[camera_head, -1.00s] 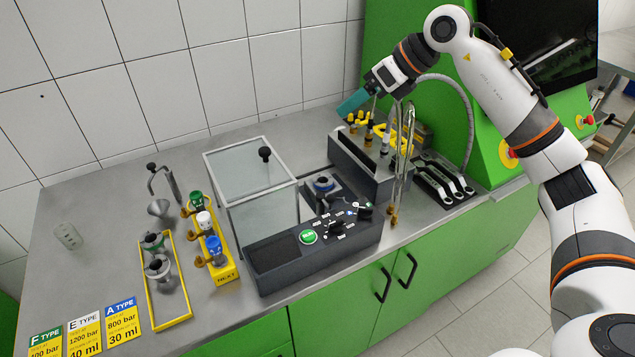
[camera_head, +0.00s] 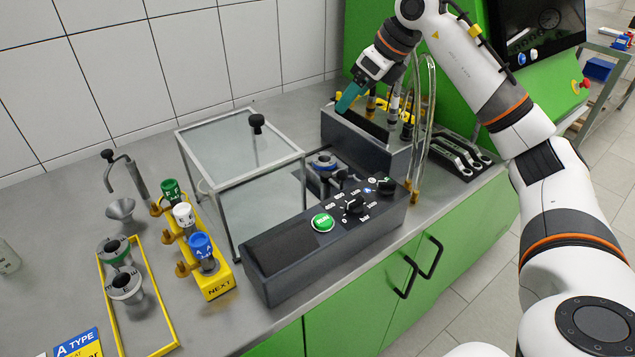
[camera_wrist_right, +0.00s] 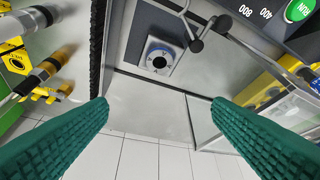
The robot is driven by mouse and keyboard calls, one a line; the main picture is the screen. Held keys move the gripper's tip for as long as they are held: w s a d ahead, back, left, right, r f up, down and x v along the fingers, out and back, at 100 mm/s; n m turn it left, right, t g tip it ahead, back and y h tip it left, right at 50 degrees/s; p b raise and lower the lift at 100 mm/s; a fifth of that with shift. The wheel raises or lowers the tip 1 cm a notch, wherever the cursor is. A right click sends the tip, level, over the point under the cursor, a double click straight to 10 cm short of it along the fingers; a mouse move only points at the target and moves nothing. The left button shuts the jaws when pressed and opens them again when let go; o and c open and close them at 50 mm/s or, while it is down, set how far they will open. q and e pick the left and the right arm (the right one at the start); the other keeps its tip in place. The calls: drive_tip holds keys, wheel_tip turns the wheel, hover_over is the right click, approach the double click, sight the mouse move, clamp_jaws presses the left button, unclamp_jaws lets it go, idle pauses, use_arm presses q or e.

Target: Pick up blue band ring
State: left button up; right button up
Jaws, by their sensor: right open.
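A round grey piece with a blue band ring (camera_head: 322,161) sits on a mount in the bay behind the dark control panel. In the right wrist view the blue-banded ring (camera_wrist_right: 160,57) lies on a pale square plate, beyond the fingers and between their lines. My right gripper (camera_head: 347,98) hangs above the back of the bench, behind and right of the ring and apart from it. In the right wrist view its teal fingers (camera_wrist_right: 158,108) are wide apart with nothing between them. My left gripper is in neither view.
A glass-walled box (camera_head: 250,150) with a black knob stands left of the mount. The control panel (camera_head: 330,225) lies in front. Yellow-fitted hoses (camera_head: 393,105) and curved metal pipes (camera_head: 428,110) stand right. A yellow NEXT rack (camera_head: 218,284) holds green, white and blue-topped pieces.

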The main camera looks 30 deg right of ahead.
wheel_tip(320, 180, down, 6)
drive_tip(key=r+b, duration=0.1)
drive_tip(key=b, duration=0.2)
approach(329, 154)
drive_tip(key=a+f, duration=0.2)
drive_tip(key=shift+w+a+b, duration=0.25)
drive_tip(key=shift+a+b, duration=0.1)
drive_tip(key=shift+b, duration=0.05)
drive_tip(key=shift+x, duration=2.7)
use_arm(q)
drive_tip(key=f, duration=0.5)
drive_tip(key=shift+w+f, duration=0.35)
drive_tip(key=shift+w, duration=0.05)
use_arm(e)
drive_tip(key=shift+s+d, duration=0.1)
drive_tip(key=shift+s, duration=0.1)
drive_tip(key=c, duration=1.2)
drive_tip(key=shift+o, duration=0.2)
